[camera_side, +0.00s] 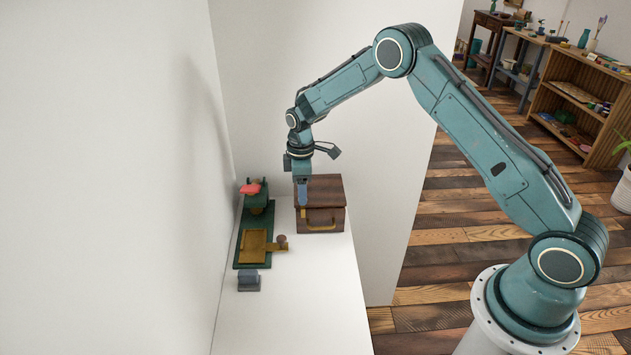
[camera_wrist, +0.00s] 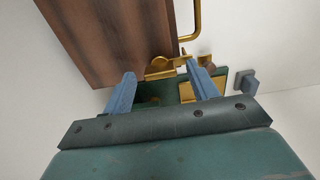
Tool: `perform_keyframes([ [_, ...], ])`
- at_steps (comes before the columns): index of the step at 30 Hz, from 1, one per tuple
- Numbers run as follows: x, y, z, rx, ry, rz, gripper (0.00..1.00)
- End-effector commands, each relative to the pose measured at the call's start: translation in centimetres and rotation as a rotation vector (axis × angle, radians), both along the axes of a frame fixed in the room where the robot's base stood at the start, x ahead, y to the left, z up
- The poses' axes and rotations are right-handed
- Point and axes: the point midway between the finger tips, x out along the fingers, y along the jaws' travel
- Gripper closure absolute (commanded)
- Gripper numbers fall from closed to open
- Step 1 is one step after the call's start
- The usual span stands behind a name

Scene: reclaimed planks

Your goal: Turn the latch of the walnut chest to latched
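The walnut chest (camera_side: 331,187) stands shut on the white bench, with a brass handle on its front. In the wrist view the chest (camera_wrist: 110,35) fills the upper left, and its brass latch (camera_wrist: 161,68) shows at the chest's edge. My gripper (camera_side: 303,204) points down at the left front of the chest. In the wrist view its two blue fingers (camera_wrist: 163,76) are spread apart, with the latch visible between and just beyond them. I cannot tell whether either finger touches the latch. The side view mostly hides the latch behind the fingers.
A green-based device (camera_side: 241,262) with a brass plate (camera_side: 254,246) lies left of the chest, with a red item (camera_side: 250,188) at its back. A small grey-blue block (camera_side: 248,281) sits in front of it. The front of the white bench (camera_side: 300,320) is clear.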

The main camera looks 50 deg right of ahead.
Motion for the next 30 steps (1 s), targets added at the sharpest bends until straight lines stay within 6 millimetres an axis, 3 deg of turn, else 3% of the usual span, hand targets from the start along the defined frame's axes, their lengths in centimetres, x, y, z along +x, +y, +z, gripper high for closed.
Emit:
perform_keyframes([
  [14,0.0,0.0,0.7,-0.001,0.001,-0.002,0.42],
  [20,0.0,0.0,2.7,-0.001,-0.001,-0.002,0.42],
  [30,0.0,0.0,8.4,0.000,-0.003,-0.001,0.42],
])
